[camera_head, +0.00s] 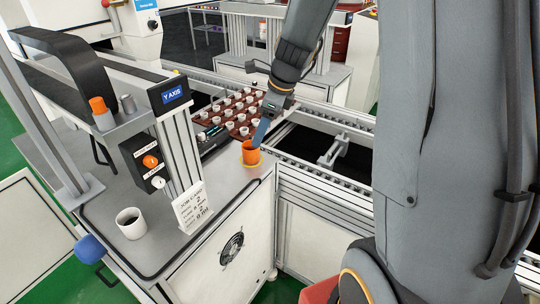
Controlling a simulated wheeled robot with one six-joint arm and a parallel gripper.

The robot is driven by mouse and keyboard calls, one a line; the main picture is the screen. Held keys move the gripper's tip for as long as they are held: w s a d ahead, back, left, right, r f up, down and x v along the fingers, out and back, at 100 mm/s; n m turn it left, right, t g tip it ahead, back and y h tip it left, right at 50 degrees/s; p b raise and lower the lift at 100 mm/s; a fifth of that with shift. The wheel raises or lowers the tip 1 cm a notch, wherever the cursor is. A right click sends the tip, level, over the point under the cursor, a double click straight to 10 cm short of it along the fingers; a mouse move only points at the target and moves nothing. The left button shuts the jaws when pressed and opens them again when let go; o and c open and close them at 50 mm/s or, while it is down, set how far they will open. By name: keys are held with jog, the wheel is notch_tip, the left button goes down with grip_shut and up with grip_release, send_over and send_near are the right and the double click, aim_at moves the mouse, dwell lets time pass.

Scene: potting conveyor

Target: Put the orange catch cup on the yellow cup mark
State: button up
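The orange catch cup (250,156) is upright near the right corner of the grey worktop. A yellow rim, which looks like the yellow cup mark (260,164), shows around its base; I cannot tell whether the cup rests on it or is just above it. My gripper (260,134) points down at the cup, with a blue finger at the cup's upper right rim. The view is too small to show whether the fingers are open or shut on the cup.
A dark red tray (228,127) with several small white pots lies behind the cup. A white cup (131,223) and a job card (193,207) stand on the worktop at left. The Y AXIS post (180,140) rises left of the cup. Conveyor rails (325,115) run at right.

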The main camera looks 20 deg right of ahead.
jog(key=s+a+f+n+h, duration=0.1)
jog(key=s+n, duration=0.9)
jog(key=n, duration=0.2)
jog(key=s+a+f+n+g+h, duration=0.1)
jog(key=s+n, duration=0.9)
jog(key=n, duration=0.2)
jog(key=shift+a+n+h, duration=0.25)
jog(key=shift+n+h, duration=0.05)
jog(key=shift+h, duration=0.1)
jog(key=shift+f+g+b, duration=0.3)
jog(key=shift+f+b, duration=0.05)
